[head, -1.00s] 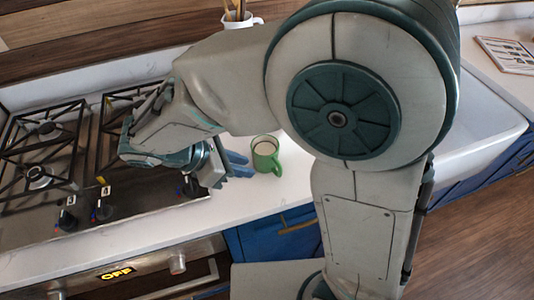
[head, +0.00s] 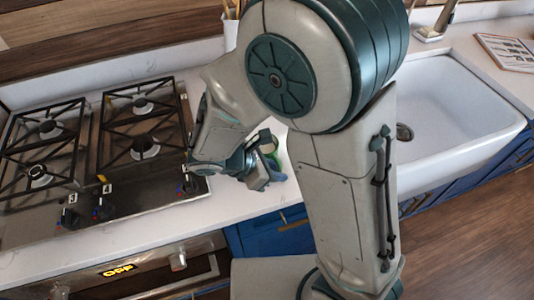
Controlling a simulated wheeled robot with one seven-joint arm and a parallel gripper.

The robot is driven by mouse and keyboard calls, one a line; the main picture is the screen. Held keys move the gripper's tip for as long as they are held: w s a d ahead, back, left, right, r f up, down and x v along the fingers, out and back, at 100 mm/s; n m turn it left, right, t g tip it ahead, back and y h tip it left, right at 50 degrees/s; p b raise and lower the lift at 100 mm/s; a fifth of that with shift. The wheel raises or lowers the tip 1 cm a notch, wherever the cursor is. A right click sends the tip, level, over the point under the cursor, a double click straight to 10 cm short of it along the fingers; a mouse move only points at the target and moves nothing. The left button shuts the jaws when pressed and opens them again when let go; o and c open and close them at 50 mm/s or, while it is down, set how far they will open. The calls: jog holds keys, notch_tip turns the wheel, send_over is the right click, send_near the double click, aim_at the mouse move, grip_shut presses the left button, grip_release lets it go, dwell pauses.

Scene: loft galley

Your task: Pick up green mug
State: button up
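The green mug (head: 268,147) stands on the white counter to the right of the stove, mostly hidden behind my gripper and arm. Only a small part of its green side and rim shows. My gripper (head: 272,170) is at the mug, low over the counter, with its fingers at or around the mug's near side. The fingers are small and partly covered, so I cannot tell whether they touch the mug or how far apart they are.
A gas stove (head: 100,150) with black grates and knobs is to the left. A white sink (head: 450,110) is to the right, with a faucet behind it. A utensil holder (head: 231,30) stands at the back, partly hidden by my arm. A printed board (head: 505,50) lies far right.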

grip_shut()
jog(key=shift+r, duration=0.2)
